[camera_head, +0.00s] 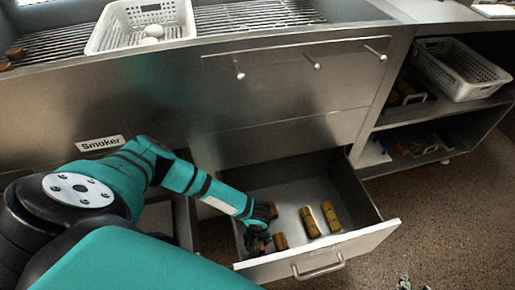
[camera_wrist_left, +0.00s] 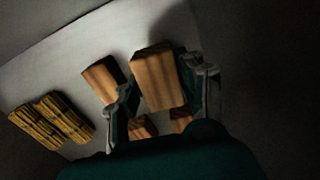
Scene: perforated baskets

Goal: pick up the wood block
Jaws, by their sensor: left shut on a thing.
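My left gripper (camera_head: 259,236) reaches down into the open drawer. In the left wrist view its fingers (camera_wrist_left: 165,95) are shut on a wood block (camera_wrist_left: 158,75), one finger on each side. Another plain wood block (camera_wrist_left: 102,78) lies just left of the fingers, and it looks like the one beside the gripper in the head view (camera_head: 281,241). Two small wood pieces show low between the fingers, partly hidden. The gripper mostly hides the held block in the head view. A small grey part at the bottom edge of the head view may be my right gripper (camera_head: 412,282).
A white perforated basket (camera_head: 100,36) sits on the grill above, and another basket (camera_head: 460,70) on the right shelf.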

